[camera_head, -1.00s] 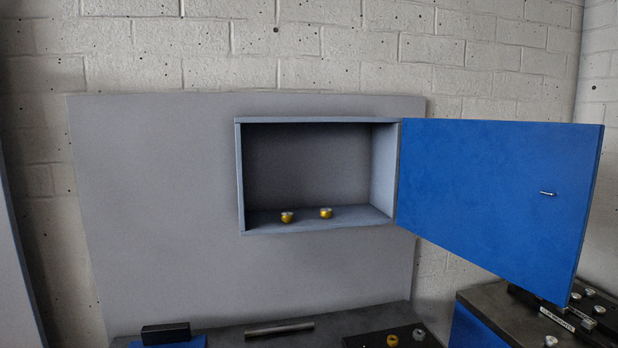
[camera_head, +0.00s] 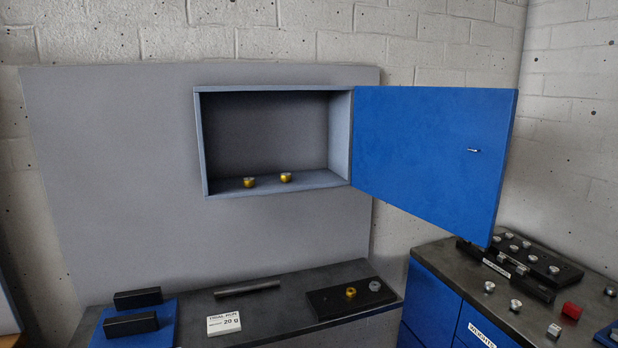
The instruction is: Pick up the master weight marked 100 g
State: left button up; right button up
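Two small brass weights stand on the floor of the open wall cabinet (camera_head: 203,150). One is the left brass weight (camera_head: 249,183), the other the right brass weight (camera_head: 286,178). Another brass piece (camera_head: 351,292) and a grey metal piece (camera_head: 375,286) sit on a dark block (camera_head: 325,305) on the bench below. Any markings on the weights are too small to read, so I cannot tell which is 100 g. Neither of my grippers is in view.
The blue cabinet door (camera_head: 430,150) stands open to the right. A white card reading 20 g (camera_head: 224,324), a metal bar (camera_head: 247,288) and a blue mat (camera_head: 165,338) with black blocks lie on the bench (camera_head: 275,315).

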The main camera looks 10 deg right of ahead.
aim_at(248, 182)
jog(key=u, duration=0.15)
jog(key=k, duration=0.25)
jog(key=z, duration=1.25)
jog(key=i, duration=0.8)
jog(key=u, duration=0.55)
